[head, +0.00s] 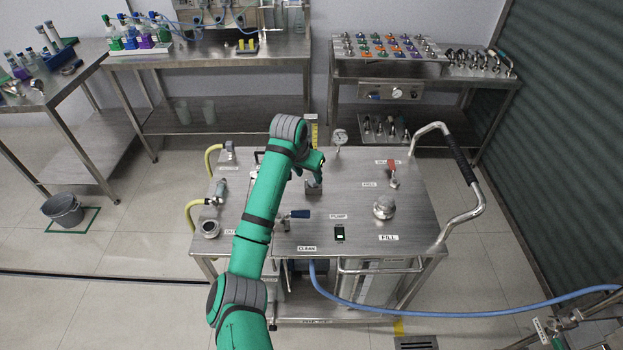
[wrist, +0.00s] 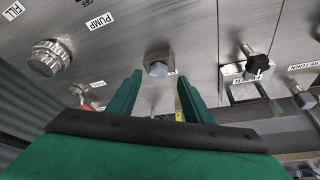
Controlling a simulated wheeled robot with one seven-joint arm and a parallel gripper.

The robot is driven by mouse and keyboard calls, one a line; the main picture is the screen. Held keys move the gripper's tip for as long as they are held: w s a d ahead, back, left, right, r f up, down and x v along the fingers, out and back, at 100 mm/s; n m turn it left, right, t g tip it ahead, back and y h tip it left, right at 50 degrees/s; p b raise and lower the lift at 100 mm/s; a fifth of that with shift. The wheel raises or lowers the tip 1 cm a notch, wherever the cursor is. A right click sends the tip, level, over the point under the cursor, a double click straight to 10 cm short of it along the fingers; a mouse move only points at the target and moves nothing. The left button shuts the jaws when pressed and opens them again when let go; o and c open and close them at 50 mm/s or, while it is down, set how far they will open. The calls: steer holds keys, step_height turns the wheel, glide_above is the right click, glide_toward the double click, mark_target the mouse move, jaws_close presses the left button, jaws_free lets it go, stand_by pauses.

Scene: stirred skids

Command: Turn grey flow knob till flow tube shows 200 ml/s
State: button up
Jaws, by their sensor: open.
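A grey faceted knob (wrist: 158,65) stands on the steel skid top in the wrist view, between and just beyond my fingertips. In the head view a grey piece (head: 313,187) shows just below my gripper, partly covered by it. My gripper (wrist: 160,77) is open, with its two green fingers apart and nothing between them; in the head view it (head: 318,166) is over the middle of the skid. An upright tube with a yellow scale (head: 314,134) stands behind my gripper, partly hidden by my arm. Its reading is too small to make out.
The steel skid top (head: 350,205) also carries a red-handled valve (head: 393,174), a round fill cap (head: 384,206), a pressure gauge (head: 340,136) and a blue-handled valve (head: 298,214). A black star knob (wrist: 258,64) sits right of the grey knob in the wrist view.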

mark_target(313, 181)
steer(key=shift+x, duration=2.25)
steer(key=shift+w+d, duration=0.1)
steer(key=shift+d, duration=0.05)
